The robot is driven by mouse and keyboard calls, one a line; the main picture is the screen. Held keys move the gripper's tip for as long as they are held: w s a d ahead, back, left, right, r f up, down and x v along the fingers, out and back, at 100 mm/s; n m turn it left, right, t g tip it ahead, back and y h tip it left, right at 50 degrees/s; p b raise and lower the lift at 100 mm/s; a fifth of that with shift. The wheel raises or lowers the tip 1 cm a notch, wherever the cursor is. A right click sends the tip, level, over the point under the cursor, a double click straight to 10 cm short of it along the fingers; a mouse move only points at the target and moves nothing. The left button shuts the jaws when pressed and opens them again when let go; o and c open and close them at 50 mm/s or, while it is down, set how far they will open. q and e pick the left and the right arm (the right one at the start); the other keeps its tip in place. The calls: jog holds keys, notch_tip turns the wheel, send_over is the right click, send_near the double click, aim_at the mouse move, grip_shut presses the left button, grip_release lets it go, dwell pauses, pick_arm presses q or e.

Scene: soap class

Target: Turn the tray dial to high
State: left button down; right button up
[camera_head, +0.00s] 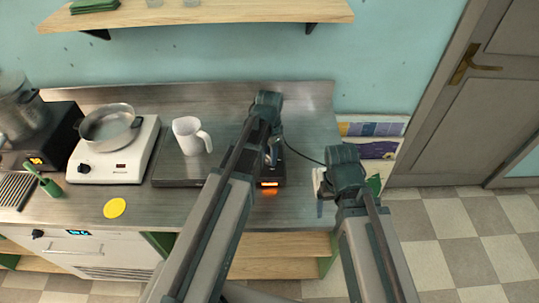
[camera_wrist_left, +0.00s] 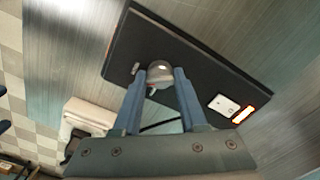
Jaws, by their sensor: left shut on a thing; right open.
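The tray (camera_wrist_left: 190,65) is a flat dark slab on the steel counter, with a white label (camera_wrist_left: 223,105) and a lit orange display (camera_wrist_left: 243,114) at one end. In the head view the display (camera_head: 269,184) glows just beyond my left arm. A rounded grey dial (camera_wrist_left: 159,70) with a light spot on top sits on the slab. My left gripper (camera_wrist_left: 160,85) is shut on the dial, one finger on each side. In the head view my left arm hides much of the tray. My right gripper (camera_head: 325,180) is open at the counter's right end; its fingertips are hard to make out.
A white mug (camera_head: 188,137) stands on a dark plate (camera_head: 172,170) left of my left arm. Further left are a white hotplate (camera_head: 130,163) with a metal pan (camera_head: 110,124), a yellow disc (camera_head: 115,208) and a green-handled brush (camera_head: 49,186). A shelf (camera_head: 215,14) hangs above.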

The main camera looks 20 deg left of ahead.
aim_at(269, 156)
pick_arm(q)
jog(key=shift+m, duration=1.5)
jog(key=shift+c, duration=2.2)
grip_release()
notch_tip(269, 156, up, 14)
jog(key=p, duration=1.3)
jog(key=shift+p, duration=0.4)
pick_arm(e)
notch_tip(269, 156, up, 14)
pick_arm(q)
jog(key=shift+f, duration=0.15)
pick_arm(e)
jog(key=shift+f, duration=0.15)
